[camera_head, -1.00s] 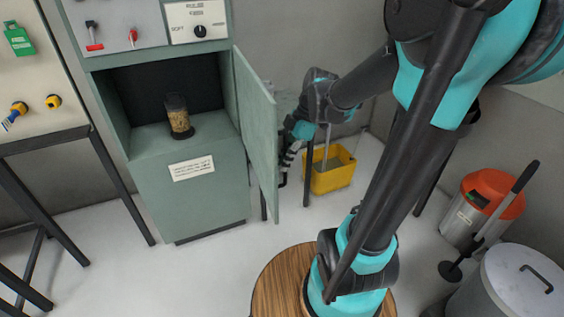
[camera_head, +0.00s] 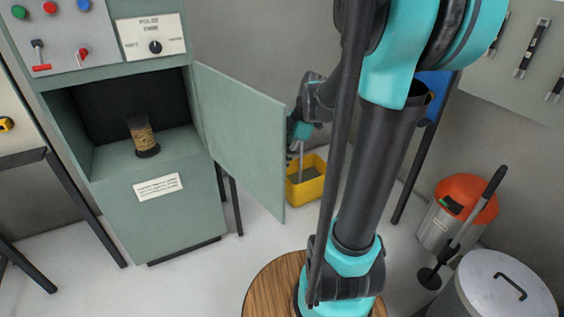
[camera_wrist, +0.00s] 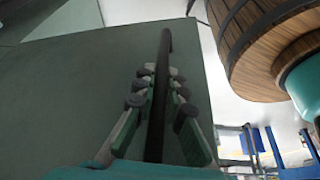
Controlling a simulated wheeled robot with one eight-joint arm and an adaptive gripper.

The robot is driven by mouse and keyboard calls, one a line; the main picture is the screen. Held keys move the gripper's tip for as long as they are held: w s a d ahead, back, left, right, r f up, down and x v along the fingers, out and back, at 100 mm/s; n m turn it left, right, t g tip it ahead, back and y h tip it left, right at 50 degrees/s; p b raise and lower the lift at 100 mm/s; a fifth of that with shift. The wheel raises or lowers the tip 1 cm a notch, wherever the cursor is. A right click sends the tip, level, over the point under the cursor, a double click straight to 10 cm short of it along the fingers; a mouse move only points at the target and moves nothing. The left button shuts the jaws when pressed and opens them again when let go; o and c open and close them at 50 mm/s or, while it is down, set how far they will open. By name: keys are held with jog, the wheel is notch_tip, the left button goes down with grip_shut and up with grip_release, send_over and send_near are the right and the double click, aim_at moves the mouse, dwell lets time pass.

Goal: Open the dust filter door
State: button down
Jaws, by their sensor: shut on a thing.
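The dust filter door (camera_head: 245,135) is a flat green panel on the right side of the green cabinet (camera_head: 160,220). It stands wide open and its inner face shows in the head view. A cylindrical filter-like canister (camera_head: 142,137) with a dark top and tan body stands upright inside the open compartment. In the wrist view my gripper (camera_wrist: 158,82) is shut around the long dark handle bar (camera_wrist: 165,45) on the door's outer face (camera_wrist: 75,90). In the head view the door hides my gripper's fingers and the handle.
A yellow bucket (camera_head: 312,190) stands on the floor behind the door. An orange-topped bin (camera_head: 466,205) and a lidded grey drum (camera_head: 500,290) stand at the right. A table frame (camera_head: 50,175) stands left of the cabinet. Floor in front of the cabinet is clear.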

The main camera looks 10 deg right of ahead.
jog(key=shift+s+d+f, duration=0.1)
jog(key=shift+s, duration=0.1)
jog(key=c, duration=1.6)
grip_release()
jog(key=shift+o, duration=0.2)
jog(key=v, duration=1.2)
